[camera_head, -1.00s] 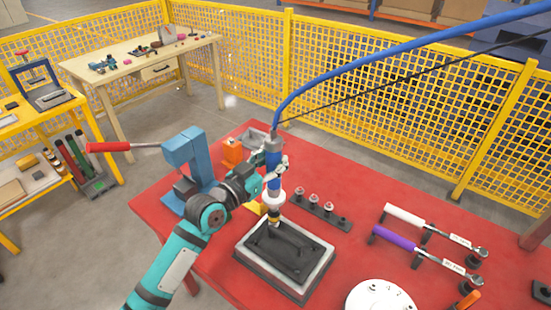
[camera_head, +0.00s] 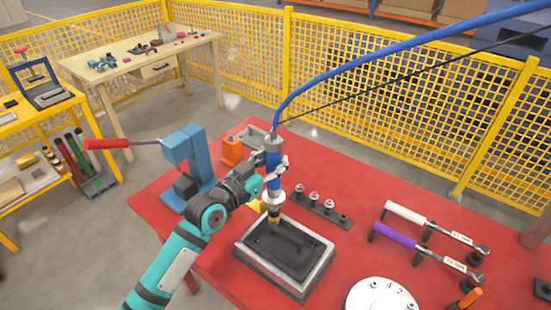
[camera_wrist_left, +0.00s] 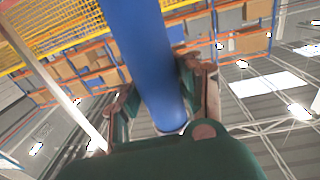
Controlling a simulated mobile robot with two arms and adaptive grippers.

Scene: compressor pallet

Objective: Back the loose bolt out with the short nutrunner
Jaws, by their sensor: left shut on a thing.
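My left gripper (camera_head: 274,164) is shut on the blue short nutrunner (camera_head: 274,187), which stands upright with a hose rising from its top. The nutrunner's tip is over the far left corner of a black part in a grey tray (camera_head: 251,268); whether it touches cannot be told. The loose bolt is not visible; the tip may hide it. In the left wrist view the blue nutrunner body (camera_wrist_left: 145,60) runs between the fingers. My right gripper is not in view.
A socket rail (camera_head: 322,210) lies behind the tray. White and purple torque wrenches (camera_head: 395,239) lie at the right, a white numbered disc (camera_head: 380,297) at the front. A blue press (camera_head: 187,165) with a red handle stands at the left. Red table is clear between tray and wrenches.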

